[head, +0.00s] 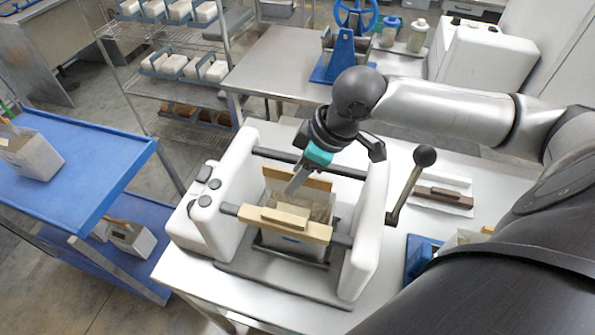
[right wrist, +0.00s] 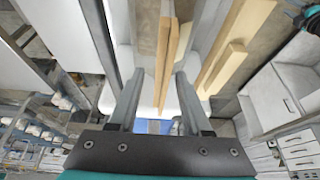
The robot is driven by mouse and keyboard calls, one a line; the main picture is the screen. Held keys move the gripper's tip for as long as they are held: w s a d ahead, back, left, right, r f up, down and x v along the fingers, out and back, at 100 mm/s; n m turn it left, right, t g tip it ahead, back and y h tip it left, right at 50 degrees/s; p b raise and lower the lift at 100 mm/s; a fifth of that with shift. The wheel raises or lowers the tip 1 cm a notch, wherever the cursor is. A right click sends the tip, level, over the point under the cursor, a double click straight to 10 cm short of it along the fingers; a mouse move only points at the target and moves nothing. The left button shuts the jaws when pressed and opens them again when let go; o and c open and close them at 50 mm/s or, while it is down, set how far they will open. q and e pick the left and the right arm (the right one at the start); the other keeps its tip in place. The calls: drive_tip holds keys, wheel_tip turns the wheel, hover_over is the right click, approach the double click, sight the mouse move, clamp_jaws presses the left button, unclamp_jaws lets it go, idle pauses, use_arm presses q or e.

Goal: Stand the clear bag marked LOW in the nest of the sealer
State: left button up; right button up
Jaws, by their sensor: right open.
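The sealer (head: 368,225) is a white machine with two end housings joined by dark bars. Wooden jaw bars (head: 285,222) cross its middle. A clear bag (head: 318,207) with pale contents stands between the bars, in the nest (head: 262,243) below. Its marking cannot be read, and the front bar hides part of it. My right gripper (head: 296,184) points down just above the bag's top, between the bars. In the right wrist view its two fingers (right wrist: 158,78) are apart, with a thin tan edge showing between them. My left gripper is not in view.
A black-knobbed lever (head: 424,157) rises at the sealer's right. A blue cart (head: 95,165) on the left carries bags (head: 32,156). A wire rack (head: 180,68) with white blocks stands behind. A blue bin (head: 420,252) and a brown-handled tool (head: 445,196) lie right of the sealer.

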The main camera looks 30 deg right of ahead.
drive_tip(key=shift+s+f, duration=0.1)
drive_tip(key=shift+f, duration=0.1)
drive_tip(key=p+v, duration=0.1)
drive_tip(key=v, duration=1.4)
drive_tip(key=shift+r, duration=0.3)
